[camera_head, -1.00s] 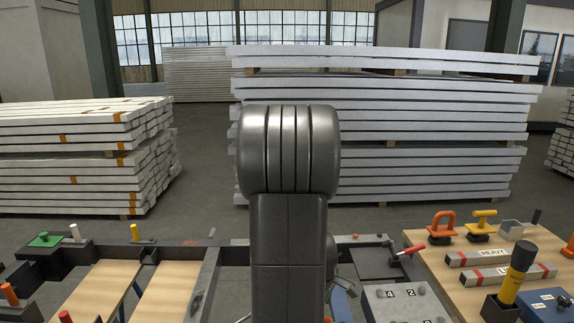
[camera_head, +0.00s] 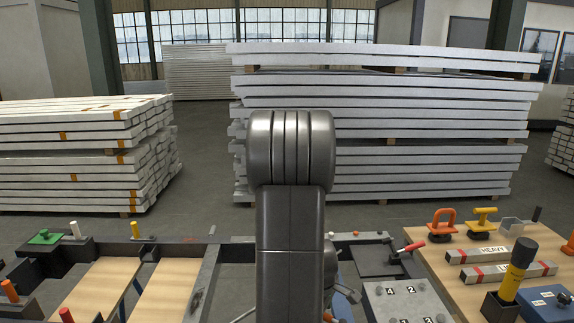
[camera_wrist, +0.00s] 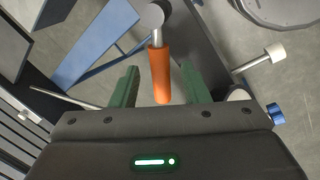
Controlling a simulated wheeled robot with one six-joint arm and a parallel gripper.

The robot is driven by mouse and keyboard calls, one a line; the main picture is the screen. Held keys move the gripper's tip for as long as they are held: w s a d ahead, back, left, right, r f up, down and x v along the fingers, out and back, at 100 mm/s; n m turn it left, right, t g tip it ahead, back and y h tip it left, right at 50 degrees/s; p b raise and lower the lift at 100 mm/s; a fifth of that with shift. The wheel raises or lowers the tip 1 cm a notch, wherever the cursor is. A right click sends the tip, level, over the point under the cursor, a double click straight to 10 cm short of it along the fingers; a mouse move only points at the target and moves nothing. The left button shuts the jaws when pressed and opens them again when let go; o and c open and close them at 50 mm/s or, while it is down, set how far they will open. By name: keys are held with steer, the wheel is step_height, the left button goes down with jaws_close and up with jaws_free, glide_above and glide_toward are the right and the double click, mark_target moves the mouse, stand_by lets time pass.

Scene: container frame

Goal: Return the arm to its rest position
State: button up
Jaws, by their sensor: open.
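My gripper (camera_wrist: 160,70) is in the wrist view with its two green fingers spread apart, so it is open. An orange handle (camera_wrist: 160,76) with a metal shank shows between the fingers in that view. I see clear gaps on both sides of it, and I cannot tell how far below the fingers it lies. My dark grey arm (camera_head: 290,200) stands upright in the middle of the head view, and it hides my gripper there.
A wooden bench top (camera_head: 450,270) at the right carries labelled bars, orange and yellow handles and a yellow-black tool (camera_head: 516,268). A dark frame with wooden boards (camera_head: 92,290) lies at the left. Stacks of metal beams (camera_head: 390,105) stand behind, across open floor.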

step_height(320, 180, up, 13)
steer(key=s+a, duration=0.2)
steer(key=f, duration=0.4)
steer(key=w+d+f, duration=0.1)
steer(key=f, duration=0.4)
steer(key=w+d+f, duration=0.1)
steer(key=f, duration=0.4)
steer(key=shift+f, duration=0.1)
steer(key=shift+w+d+r+m+b, duration=0.25)
steer(key=shift+w+m+b, duration=0.2)
steer(key=shift+m, duration=0.45)
steer(key=shift+s, duration=0.1)
